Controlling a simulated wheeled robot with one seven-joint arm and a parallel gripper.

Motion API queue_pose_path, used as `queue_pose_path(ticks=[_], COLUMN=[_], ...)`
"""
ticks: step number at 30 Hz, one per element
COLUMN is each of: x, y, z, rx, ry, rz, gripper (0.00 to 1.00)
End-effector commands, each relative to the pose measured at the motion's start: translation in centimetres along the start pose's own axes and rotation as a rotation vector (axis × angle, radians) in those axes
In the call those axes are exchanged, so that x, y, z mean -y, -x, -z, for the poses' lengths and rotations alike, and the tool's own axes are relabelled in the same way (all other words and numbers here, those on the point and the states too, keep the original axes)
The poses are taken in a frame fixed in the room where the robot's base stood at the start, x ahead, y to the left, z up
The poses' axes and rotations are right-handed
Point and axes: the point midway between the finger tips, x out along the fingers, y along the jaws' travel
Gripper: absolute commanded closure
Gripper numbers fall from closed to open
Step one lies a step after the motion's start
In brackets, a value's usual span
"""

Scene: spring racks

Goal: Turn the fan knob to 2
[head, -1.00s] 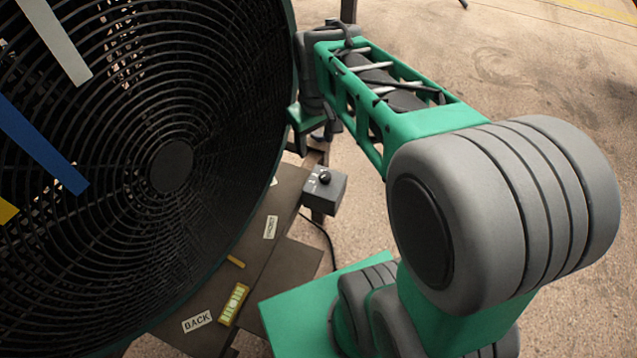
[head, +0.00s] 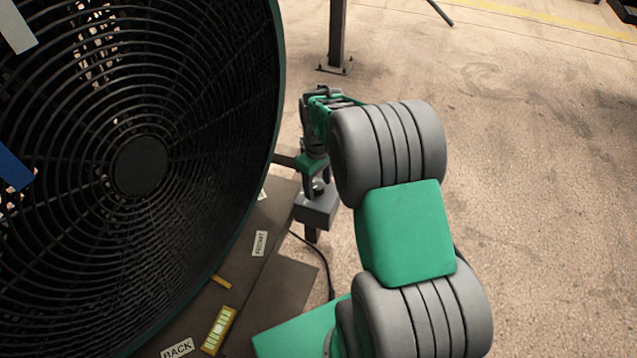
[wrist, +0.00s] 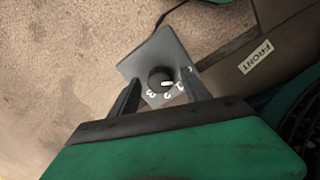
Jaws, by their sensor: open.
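The fan knob (wrist: 160,77) is a round black dial with a white mark, on a grey control box (head: 316,209). In the wrist view the box face (wrist: 165,52) carries white numerals, with 3, 2 and 1 curving round the knob's lower side. The white mark lies at the knob's lower right, toward the 1 side; its exact setting is hard to tell. My gripper (wrist: 161,80) is open, pointing down over the box. Its fingers stand on either side of the knob with gaps visible; contact cannot be told. In the head view the gripper (head: 317,181) partly hides the knob.
The large black fan (head: 140,165) with a green rim stands left of the box. A brown base (head: 290,262) with FRONT and BACK labels lies below it. A black cable (head: 323,262) hangs from the box. Open floor lies to the right; a post (head: 337,35) stands behind.

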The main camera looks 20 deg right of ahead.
Motion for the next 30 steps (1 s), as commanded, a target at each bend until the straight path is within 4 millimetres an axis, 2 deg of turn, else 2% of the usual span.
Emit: queue_pose_path(ticks=[2,5,22,30], x=[0.0,0.01,0.02,0.03], y=[0.03,0.04,0.06,0.08], z=[0.01,0.01,0.02,0.03], rx=[0.0,0.0,0.0,0.0], ry=[0.0,0.0,0.0,-0.005], rz=[0.0,0.0,0.0,0.0], gripper=[0.44,0.52,0.98,1.0])
